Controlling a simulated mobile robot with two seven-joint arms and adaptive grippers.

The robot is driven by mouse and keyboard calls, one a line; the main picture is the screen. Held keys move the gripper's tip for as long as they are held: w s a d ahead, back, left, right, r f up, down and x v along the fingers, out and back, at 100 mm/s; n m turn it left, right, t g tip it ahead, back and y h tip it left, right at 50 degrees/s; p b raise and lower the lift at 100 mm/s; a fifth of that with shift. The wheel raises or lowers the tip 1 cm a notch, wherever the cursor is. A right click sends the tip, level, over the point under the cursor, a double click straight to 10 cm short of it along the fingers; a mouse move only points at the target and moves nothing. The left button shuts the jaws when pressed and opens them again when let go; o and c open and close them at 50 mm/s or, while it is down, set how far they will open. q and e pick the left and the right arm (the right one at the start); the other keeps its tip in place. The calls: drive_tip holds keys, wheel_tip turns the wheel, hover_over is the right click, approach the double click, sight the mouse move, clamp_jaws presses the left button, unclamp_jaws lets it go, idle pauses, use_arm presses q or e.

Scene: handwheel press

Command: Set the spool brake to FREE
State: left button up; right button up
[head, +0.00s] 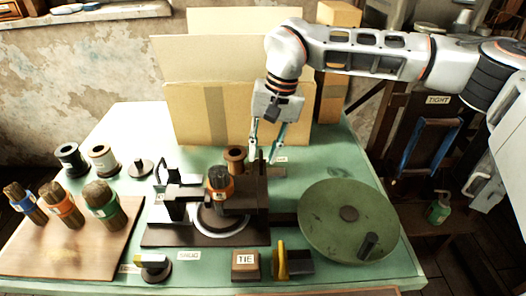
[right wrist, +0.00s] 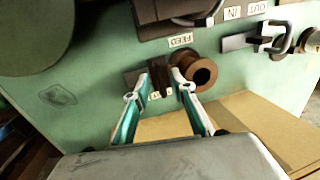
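A brown spool (head: 235,155) stands at the rear of the press; the right wrist view shows its round hollow end (right wrist: 203,75). Beside it is a small dark, upright part (right wrist: 160,76) on a dark base, with small pale labels (right wrist: 162,92) I cannot read clearly; it may be the spool brake, and its setting cannot be told. My right gripper (head: 262,158) points down behind the press. In the right wrist view its fingers (right wrist: 161,83) are apart, on either side of the dark part; contact cannot be told. My left gripper is not in view.
The press (head: 160,234) holds an orange-banded bundle (head: 220,183). A large green handwheel disc (head: 330,222) is at right. Cardboard boxes (head: 205,60) stand behind. Spools (head: 104,158) and a board (head: 90,258) with several bundles are at left. A "TIE" block (head: 246,264) is in front.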

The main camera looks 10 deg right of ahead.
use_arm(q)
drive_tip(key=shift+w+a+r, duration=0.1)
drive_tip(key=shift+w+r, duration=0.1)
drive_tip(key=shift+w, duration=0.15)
use_arm(e)
drive_tip(key=shift+f, duration=0.15)
